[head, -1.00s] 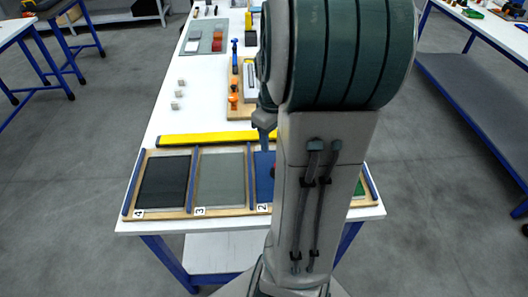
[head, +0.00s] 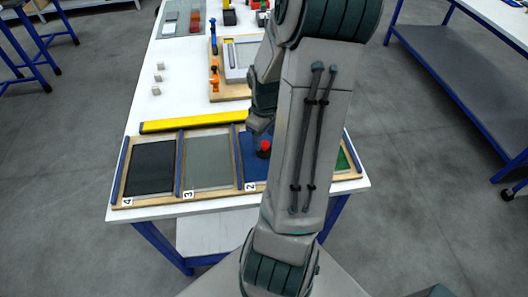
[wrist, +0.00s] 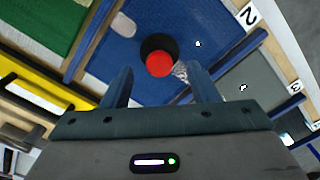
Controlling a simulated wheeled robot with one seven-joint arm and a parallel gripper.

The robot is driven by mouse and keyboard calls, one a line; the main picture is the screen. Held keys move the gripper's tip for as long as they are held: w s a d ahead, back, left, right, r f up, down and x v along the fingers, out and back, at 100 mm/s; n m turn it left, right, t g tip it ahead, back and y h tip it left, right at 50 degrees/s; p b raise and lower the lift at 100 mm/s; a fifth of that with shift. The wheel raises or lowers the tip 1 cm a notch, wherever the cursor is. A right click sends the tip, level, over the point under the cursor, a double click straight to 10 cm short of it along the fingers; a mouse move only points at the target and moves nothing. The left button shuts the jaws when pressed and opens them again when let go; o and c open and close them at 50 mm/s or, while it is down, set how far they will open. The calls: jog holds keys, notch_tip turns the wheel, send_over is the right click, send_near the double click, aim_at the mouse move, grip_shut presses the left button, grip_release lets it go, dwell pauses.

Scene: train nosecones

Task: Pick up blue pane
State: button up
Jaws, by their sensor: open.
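The blue pane (head: 252,166) lies in the slot marked 2 of the wooden rack on the white table, partly hidden behind my arm. In the wrist view the blue pane (wrist: 205,22) fills the upper middle, with a black knob with a red top (wrist: 160,62) standing on it. The red top (head: 265,146) also shows in the head view. My gripper (wrist: 158,88) is open, its two blue fingers apart on either side below the knob in the picture. It holds nothing. In the head view my gripper (head: 258,128) is just above the pane, its fingertips partly hidden.
A black pane (head: 150,168) and a grey pane (head: 208,163) lie in slots 4 and 3 to the left. A green pane (head: 342,160) is at the right. A yellow bar (head: 195,121) lies behind the rack. Small blocks (head: 157,78) and a fixture board (head: 215,90) stand farther back.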

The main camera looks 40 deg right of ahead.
aim_at(264, 143)
notch_tip(264, 143, down, 4)
jog(key=shift+w+f, duration=0.1)
grip_shut()
dwell(0.5)
